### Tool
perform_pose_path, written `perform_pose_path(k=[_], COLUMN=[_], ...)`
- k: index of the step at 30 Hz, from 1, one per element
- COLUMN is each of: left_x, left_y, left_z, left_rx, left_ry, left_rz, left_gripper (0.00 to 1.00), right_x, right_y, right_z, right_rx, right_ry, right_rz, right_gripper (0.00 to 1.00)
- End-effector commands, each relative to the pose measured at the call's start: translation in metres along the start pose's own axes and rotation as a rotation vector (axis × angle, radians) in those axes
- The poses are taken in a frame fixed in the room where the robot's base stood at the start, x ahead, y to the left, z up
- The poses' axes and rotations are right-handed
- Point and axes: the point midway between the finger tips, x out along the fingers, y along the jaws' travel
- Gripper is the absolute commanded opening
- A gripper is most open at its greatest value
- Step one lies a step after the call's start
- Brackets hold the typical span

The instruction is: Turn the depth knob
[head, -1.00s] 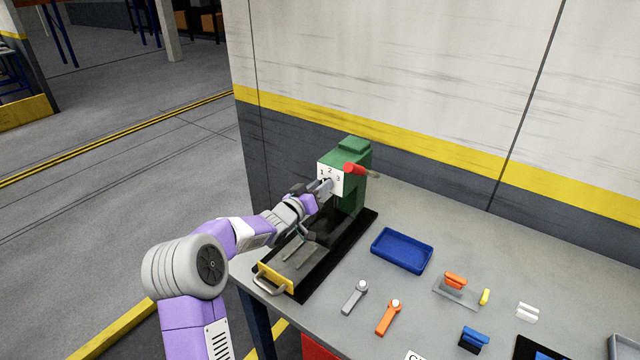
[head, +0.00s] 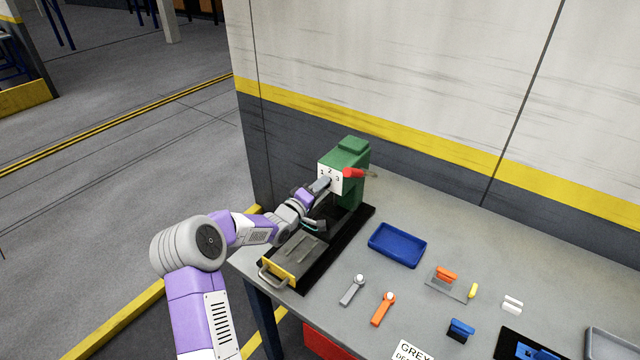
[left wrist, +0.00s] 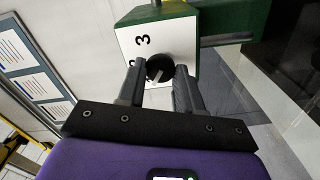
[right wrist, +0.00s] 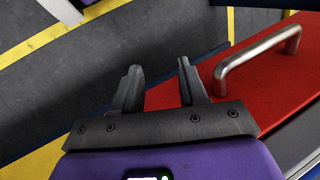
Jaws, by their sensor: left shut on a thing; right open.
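The green machine (head: 353,152) stands at the back of the workbench with a white dial plate numbered 1, 2, 3 (head: 331,172). The depth knob (left wrist: 159,67) is a small black round knob with a pale line, on that plate in the left wrist view. My left gripper (head: 324,185) is shut on the knob, one finger on each side of it. The gripper hides the knob in the head view. Part of the plate's numbers is covered in the left wrist view. My right gripper (right wrist: 159,68) is open and empty, away from the machine.
A sliding tray with a yellow front (head: 278,272) lies below the arm. A blue tray (head: 397,246), grey and orange levers and small parts lie to the right. A red drawer with a metal handle (right wrist: 258,52) is near my right gripper.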

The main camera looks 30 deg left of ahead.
Motion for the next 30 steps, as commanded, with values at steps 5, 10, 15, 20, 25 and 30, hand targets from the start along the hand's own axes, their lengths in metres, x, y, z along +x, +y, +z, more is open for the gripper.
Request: perform_pose_path(k=[5, 10, 15, 20, 25, 30], left_x=[0.0002, 0.0001, 0.0001, 0.0001, 0.0001, 0.0001], left_y=[0.0005, -0.0002, -0.0005, -0.0005, -0.0004, -0.0003], left_z=[0.0000, 0.0002, 0.0003, 0.0004, 0.0004, 0.0003], left_rx=[-0.062, -0.089, -0.096, -0.096, -0.095, -0.094], left_ry=[0.000, 0.000, 0.000, 0.000, 0.000, 0.000], left_rz=[0.000, 0.000, 0.000, 0.000, 0.000, 0.000], left_gripper=[0.04, 0.04, 0.04, 0.04, 0.47, 0.60], right_x=[-0.0048, -0.0060, -0.0061, -0.0061, -0.0061, -0.0061], right_y=[-0.0018, -0.0023, -0.0023, -0.0023, -0.0023, -0.0023], right_z=[0.0002, 0.0003, 0.0003, 0.0003, 0.0003, 0.0003], right_rx=[0.000, 0.000, 0.000, 0.000, 0.000, 0.000], right_ry=[0.000, 0.000, 0.000, 0.000, 0.000, 0.000], right_rz=[0.000, 0.000, 0.000, 0.000, 0.000, 0.000], right_gripper=[0.43, 0.43, 0.43, 0.43, 0.43, 0.43])
